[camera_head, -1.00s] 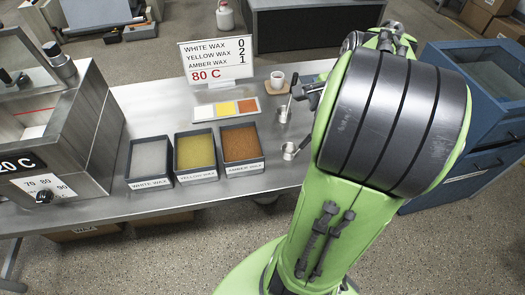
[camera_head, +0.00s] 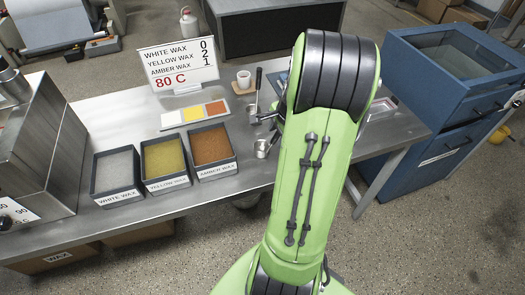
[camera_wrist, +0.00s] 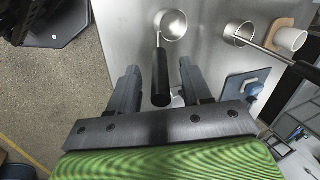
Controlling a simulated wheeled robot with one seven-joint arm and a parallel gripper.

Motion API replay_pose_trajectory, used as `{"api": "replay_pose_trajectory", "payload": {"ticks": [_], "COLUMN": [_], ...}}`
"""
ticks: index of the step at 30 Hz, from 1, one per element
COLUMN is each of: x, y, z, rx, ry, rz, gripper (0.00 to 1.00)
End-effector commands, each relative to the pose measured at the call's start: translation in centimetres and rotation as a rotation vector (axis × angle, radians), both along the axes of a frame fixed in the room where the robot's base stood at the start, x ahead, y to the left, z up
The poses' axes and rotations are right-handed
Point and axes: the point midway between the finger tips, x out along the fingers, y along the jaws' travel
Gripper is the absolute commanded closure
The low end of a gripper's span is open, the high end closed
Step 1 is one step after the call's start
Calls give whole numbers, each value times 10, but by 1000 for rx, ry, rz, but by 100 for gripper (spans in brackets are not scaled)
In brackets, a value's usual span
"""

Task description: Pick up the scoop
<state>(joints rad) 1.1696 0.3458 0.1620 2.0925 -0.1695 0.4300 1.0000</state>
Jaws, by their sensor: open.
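The scoop (camera_wrist: 173,25), a small metal cup with a black handle (camera_wrist: 160,82), lies on the steel table. In the head view its cup (camera_head: 262,148) shows right of the amber wax tray, with its handle hidden behind my arm. My gripper (camera_wrist: 158,68) is open. In the wrist view, the handle lies between the two fingers, with a gap on each side; I cannot tell their height above it. In the head view, my arm mostly hides the gripper.
A second metal cup (camera_wrist: 237,33) with a long black-ended handle stands close by, near a white cup (camera_head: 244,79) on a coaster. Trays of white (camera_head: 115,172), yellow (camera_head: 164,160) and amber wax (camera_head: 211,147) stand left. A sign (camera_head: 178,65) stands behind.

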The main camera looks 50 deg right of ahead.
Motion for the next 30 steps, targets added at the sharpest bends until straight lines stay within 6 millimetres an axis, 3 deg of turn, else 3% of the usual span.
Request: {"api": "replay_pose_trajectory", "payload": {"ticks": [8, 18, 30], "x": [3, 3, 3], "y": [-1, -1, -1], "z": [-7, -6, 0], "rx": [-2, -1, -4], "ry": [0, -1, -3], "rz": [1, 1, 1], "gripper": [51, 100, 100]}}
